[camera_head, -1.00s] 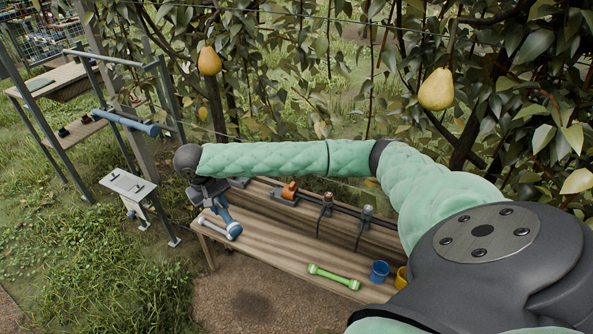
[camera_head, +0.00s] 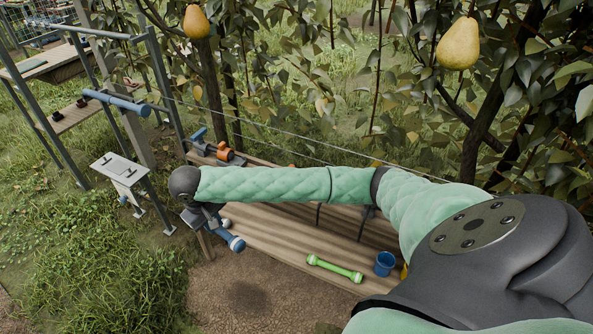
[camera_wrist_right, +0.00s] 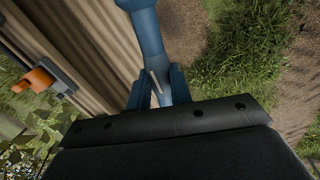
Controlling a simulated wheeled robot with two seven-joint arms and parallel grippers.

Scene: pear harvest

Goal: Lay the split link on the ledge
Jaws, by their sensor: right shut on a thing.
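My right gripper (camera_head: 211,224) is at the left end of the wooden bench and is shut on a blue link (camera_head: 236,243) with a thick rounded end. In the right wrist view, the blue link (camera_wrist_right: 147,32) runs up from between the blue fingers of the gripper (camera_wrist_right: 157,90), with a pale line at the grip. I take it for the split link; the split itself is not clear. The wooden bench, perhaps the ledge (camera_head: 285,245), lies to the right. My left gripper is out of view.
A green link (camera_head: 335,268) and a blue cup (camera_head: 384,263) are on the bench. A pale rounded end (camera_head: 226,223) shows beside my gripper. An orange clamp (camera_head: 225,154) is at the back. A small white stand (camera_head: 120,170) is left. Pears hang above.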

